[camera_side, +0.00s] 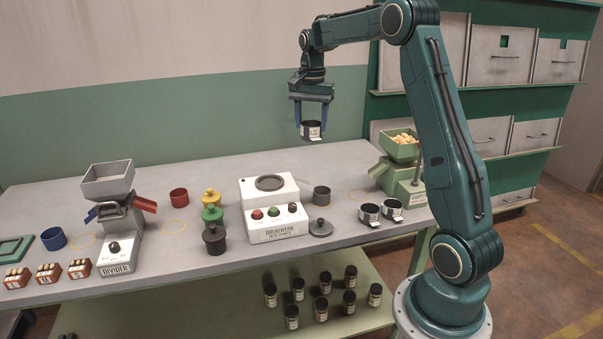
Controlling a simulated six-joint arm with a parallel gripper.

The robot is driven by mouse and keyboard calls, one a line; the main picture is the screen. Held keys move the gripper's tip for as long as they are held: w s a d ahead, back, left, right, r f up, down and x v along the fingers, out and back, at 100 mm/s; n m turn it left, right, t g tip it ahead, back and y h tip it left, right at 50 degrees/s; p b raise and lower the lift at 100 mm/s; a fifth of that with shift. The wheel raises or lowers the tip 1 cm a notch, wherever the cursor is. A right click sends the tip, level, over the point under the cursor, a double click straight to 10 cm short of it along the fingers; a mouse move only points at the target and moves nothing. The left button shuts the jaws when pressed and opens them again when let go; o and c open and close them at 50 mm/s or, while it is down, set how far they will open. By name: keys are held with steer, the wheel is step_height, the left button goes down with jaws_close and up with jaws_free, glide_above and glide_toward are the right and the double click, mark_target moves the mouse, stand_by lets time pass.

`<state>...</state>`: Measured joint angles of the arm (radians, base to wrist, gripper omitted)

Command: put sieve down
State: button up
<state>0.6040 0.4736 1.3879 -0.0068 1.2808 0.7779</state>
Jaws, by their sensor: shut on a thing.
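My gripper (311,112) hangs in the air above the back part of the table, pointing down. It is shut on a small dark round cup with a pale metal band and a light label, which seems to be the sieve (311,131). The sieve is upright and well clear of the table, above and behind the white machine. Two similar banded cups stand side by side at the table's front right, one on the left (369,214) and one on the right (392,210). Mesh inside the held one cannot be made out.
The white machine (277,232) with a round dark top plate (269,183) stands mid-table. A dark cup (321,196) and grey lid (320,228) are to its right. A green hopper (401,153) holds nuts. The back middle is fairly clear.

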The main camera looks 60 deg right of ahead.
steer(key=s+f, duration=0.5)
steer(key=s, duration=0.7)
steer(key=shift+a, duration=0.35)
steer(key=shift+f, duration=0.1)
step_height(320, 180, down, 16)
steer(key=shift+r, duration=0.25)
steer(key=shift+f, duration=0.15)
steer(key=shift+f, duration=2)
steer(key=shift+f, duration=0.15)
steer(key=o, duration=1)
